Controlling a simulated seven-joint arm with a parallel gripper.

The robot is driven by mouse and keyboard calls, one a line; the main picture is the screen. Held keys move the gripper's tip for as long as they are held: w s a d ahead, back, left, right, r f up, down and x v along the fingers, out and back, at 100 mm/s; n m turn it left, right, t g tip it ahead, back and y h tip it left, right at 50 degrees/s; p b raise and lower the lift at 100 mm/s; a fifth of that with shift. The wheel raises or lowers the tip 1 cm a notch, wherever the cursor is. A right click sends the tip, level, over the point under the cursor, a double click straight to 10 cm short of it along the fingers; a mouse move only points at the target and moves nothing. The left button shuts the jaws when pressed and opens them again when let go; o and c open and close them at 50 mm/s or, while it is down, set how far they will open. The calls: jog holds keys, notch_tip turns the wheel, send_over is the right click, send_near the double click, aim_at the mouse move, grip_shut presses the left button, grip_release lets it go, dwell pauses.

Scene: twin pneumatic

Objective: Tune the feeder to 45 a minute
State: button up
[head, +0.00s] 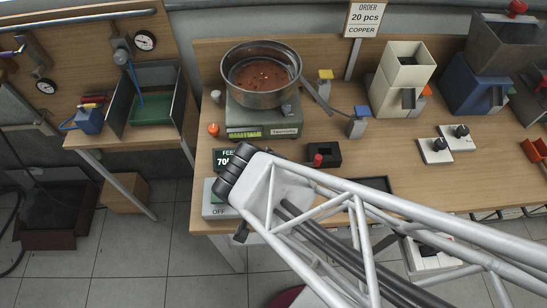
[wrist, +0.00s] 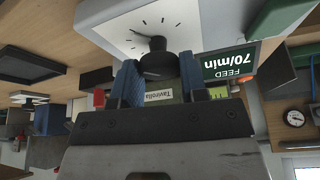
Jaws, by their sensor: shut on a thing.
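The feeder's control box (head: 213,196) stands at the bench's front left, with an OFF mark on its front. In the wrist view, its white dial face (wrist: 125,33) has black ticks and a black knob (wrist: 158,45). My gripper (wrist: 159,75) has its blue fingers on both sides of the knob and is shut on it. The display (wrist: 230,62) beside it reads FEED 70/min; it is partly hidden in the head view (head: 223,159). My arm hides the gripper and knob in the head view.
A black block with a red knob (head: 318,160) lies right of the display. An orange button (head: 213,129) is left of the feeder. Hoppers (head: 405,80) and white knob boxes (head: 435,151) stand farther right. An order sign (head: 364,18) reads 20 pcs copper.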

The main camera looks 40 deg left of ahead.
jog(key=shift+n, duration=0.7)
jog(key=shift+w+n+g+y, duration=0.1)
jog(key=shift+n+g+y, duration=0.35)
jog(key=shift+n, duration=0.75)
jog(key=shift+n+g+y, duration=0.35)
jog(key=shift+n+g, duration=0.1)
jog(key=shift+n, duration=0.75)
jog(key=shift+n+g, duration=0.55)
jog(key=shift+n, duration=0.8)
jog(key=shift+n+g, duration=0.55)
jog(key=shift+n, duration=1.4)
jog(key=o, duration=0.9)
jog(key=v, duration=0.8)
jog(key=shift+w, duration=0.2)
